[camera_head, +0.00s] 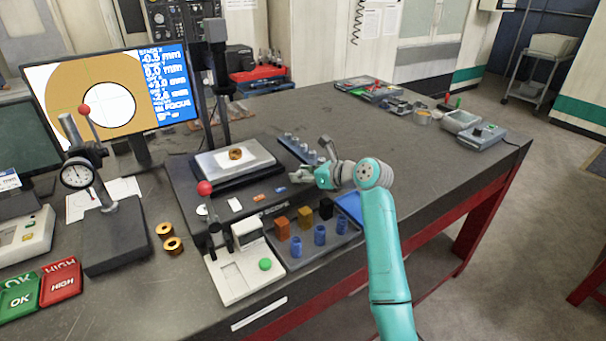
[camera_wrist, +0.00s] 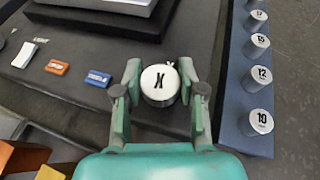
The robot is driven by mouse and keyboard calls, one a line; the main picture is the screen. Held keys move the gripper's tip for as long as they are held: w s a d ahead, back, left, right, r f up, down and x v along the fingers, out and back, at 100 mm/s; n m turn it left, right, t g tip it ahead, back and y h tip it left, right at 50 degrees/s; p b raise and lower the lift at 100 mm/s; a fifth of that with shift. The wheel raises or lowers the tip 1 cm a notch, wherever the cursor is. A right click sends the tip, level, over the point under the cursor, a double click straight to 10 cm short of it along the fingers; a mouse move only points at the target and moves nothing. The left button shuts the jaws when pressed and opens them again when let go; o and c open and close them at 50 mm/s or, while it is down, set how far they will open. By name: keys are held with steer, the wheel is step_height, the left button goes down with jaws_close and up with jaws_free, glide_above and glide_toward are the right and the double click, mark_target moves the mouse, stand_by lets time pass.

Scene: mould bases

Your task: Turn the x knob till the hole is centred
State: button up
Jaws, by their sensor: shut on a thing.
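The x knob (camera_wrist: 159,86) is a round white-topped knob marked X, upright at the edge of the dark stage base. My gripper (camera_wrist: 160,74) is shut on the x knob, one finger on each side. In the head view my gripper (camera_head: 303,176) is at the right of the stage base and largely hides the knob. The monitor (camera_head: 85,85) shows a tan ring with a white hole (camera_head: 108,105) that looks a little right of the middle of its picture. The screen text reads about -0.5 mm for stage x and IN FOCUS. A brass part (camera_head: 236,154) lies on the stage plate (camera_head: 213,165).
Numbered grey pins (camera_wrist: 259,76) stand in a dark blue rack right of my gripper. Orange and blue switches (camera_wrist: 97,79) are to its left. A tray (camera_head: 290,258) with coloured blocks and blue cylinders is in front. The table's right middle (camera_head: 440,160) is clear.

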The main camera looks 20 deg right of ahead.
steer(key=n+g+y, duration=0.3)
steer(key=n, duration=0.1)
steer(key=shift+w+r+g, duration=0.1)
steer(key=shift+g, duration=0.2)
steer(key=n+g+y, duration=0.2)
steer(key=n+g, duration=0.2)
steer(key=shift+g, duration=0.3)
steer(key=shift+n+g, duration=0.4)
steer(key=shift+n, duration=0.1)
steer(key=o, duration=1.2)
steer(key=shift+c, duration=0.2)
steer(key=v, duration=1.1)
steer(key=shift+d, duration=0.45)
